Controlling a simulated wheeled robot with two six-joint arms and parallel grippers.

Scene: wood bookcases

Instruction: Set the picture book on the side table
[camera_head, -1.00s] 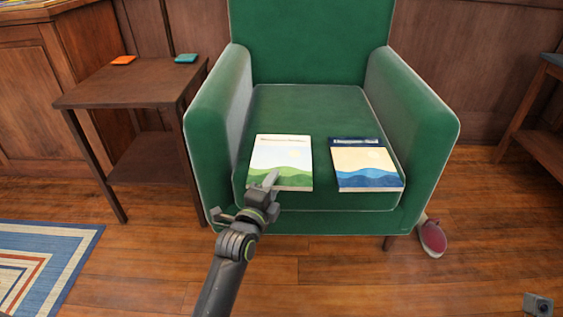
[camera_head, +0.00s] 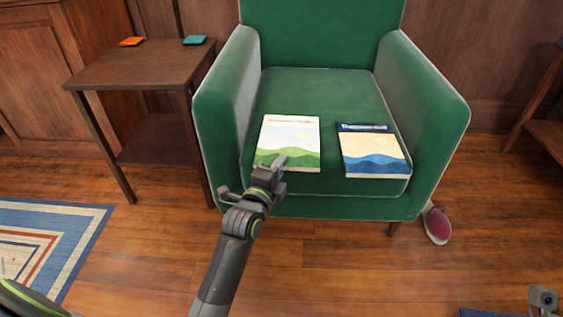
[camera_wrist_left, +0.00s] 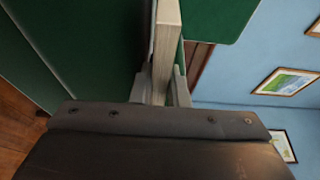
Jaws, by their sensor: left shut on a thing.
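A white book with green hills on its cover (camera_head: 290,132) lies on the left part of the green armchair's seat (camera_head: 318,88). My left gripper (camera_head: 272,168) is at its front edge, shut on it. The left wrist view shows the book's pale edge (camera_wrist_left: 165,45) between the two fingers. A second book with a navy band and blue hills (camera_head: 372,150) lies on the seat to the right, apart from the first. The brown wooden side table (camera_head: 145,65) stands left of the armchair.
The armchair's left arm (camera_head: 228,90) rises between book and table. A red shoe (camera_head: 437,226) is on the floor at right. A striped rug (camera_head: 50,240) lies at left.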

